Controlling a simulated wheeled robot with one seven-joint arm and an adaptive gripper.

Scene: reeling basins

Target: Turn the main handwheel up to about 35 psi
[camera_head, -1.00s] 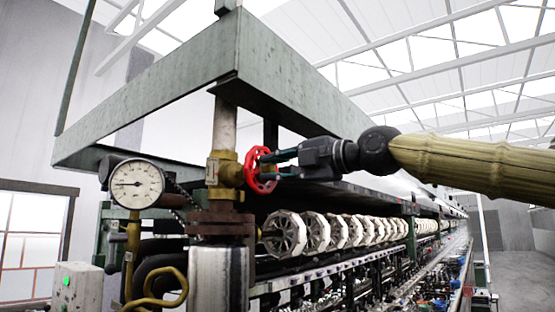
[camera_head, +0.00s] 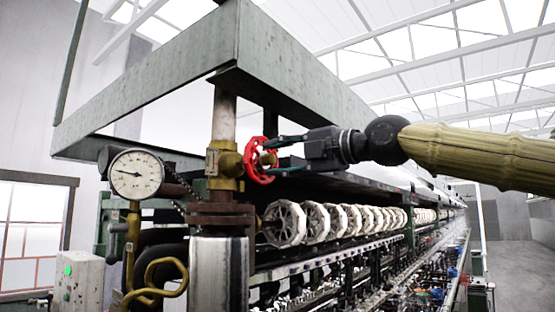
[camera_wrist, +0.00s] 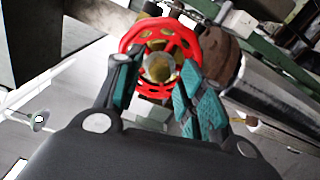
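The red main handwheel (camera_head: 258,160) sits on the brass valve (camera_head: 224,165) on the vertical pipe. My gripper (camera_head: 277,156) reaches it from the right, with its fingers spread across the wheel and overlapping the rim. In the wrist view the red handwheel (camera_wrist: 160,45) shows between the two teal-padded fingers of my gripper (camera_wrist: 158,68), its round hub in the middle. The white round pressure gauge (camera_head: 136,174) is left of the valve. Its needle points left and slightly up; its figures are too small to read.
A green metal beam frame (camera_head: 150,85) hangs above the valve. A row of white reels (camera_head: 315,222) runs back below my gripper. A bent brass pipe (camera_head: 160,285) and a grey box with a green light (camera_head: 78,275) stand at lower left.

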